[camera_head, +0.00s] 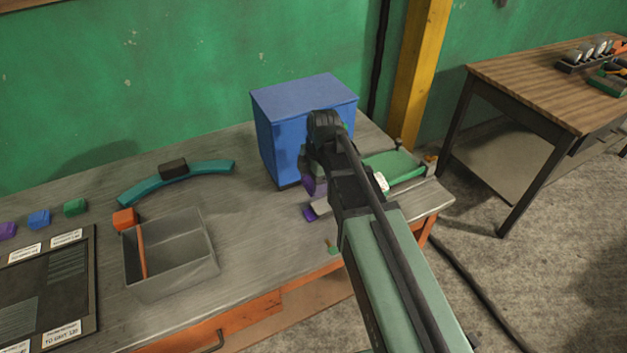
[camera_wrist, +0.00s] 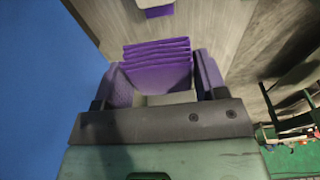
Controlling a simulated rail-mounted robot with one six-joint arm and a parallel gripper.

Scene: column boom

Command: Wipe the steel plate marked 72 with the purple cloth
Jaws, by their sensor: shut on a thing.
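My gripper (camera_wrist: 160,82) is shut on the purple cloth (camera_wrist: 157,62), which shows as folded layers between its purple fingers in the wrist view. In the head view my gripper is low over the right part of the workbench, just in front of the blue box, and my arm hides most of it. A small grey flat piece (camera_head: 321,205) shows beside my gripper, with a purple bit (camera_head: 310,214) at its near end. A purple piece with a pale top (camera_wrist: 157,10) lies beyond the cloth in the wrist view. No number 72 is readable, so I cannot tell which piece is the plate.
The blue box (camera_head: 276,130) stands close behind my gripper. A green object (camera_head: 395,165) lies to the right. A grey open bin (camera_head: 185,275), a teal curved piece (camera_head: 205,173) and small coloured blocks are on the left. The bench between bin and gripper is mostly clear.

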